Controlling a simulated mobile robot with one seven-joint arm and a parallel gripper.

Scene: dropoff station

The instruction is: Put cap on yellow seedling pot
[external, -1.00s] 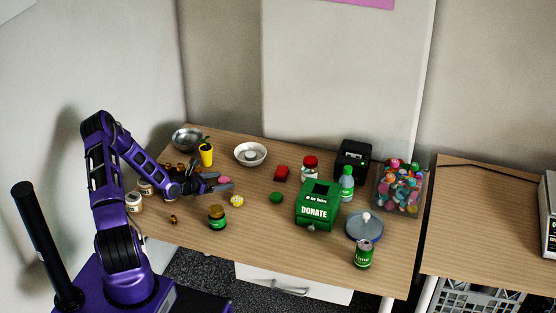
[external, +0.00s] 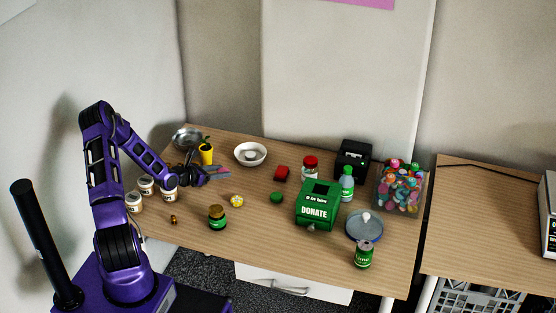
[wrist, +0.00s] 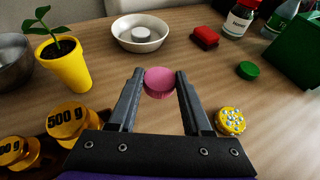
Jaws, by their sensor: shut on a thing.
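The yellow seedling pot (external: 206,154) stands upright near the back left of the table, with a green seedling in it. It also shows in the wrist view (wrist: 66,66), to the left of my gripper. My gripper (wrist: 160,78) is shut on a pink ribbed cap (wrist: 159,84), held between the fingertips above the table. In the external view my gripper (external: 222,175) is just in front and right of the pot, and the cap is hard to make out there. A yellow patterned cap (wrist: 230,121) and a green cap (wrist: 249,70) lie on the table.
Gold weights (wrist: 70,123) stand close at the left of my gripper. A metal bowl (external: 187,138) and white bowl (external: 250,153) flank the pot. White-labelled jars (external: 147,186), a dark jar (external: 217,217) and a green donation box (external: 317,205) stand nearby. Bare table lies front centre.

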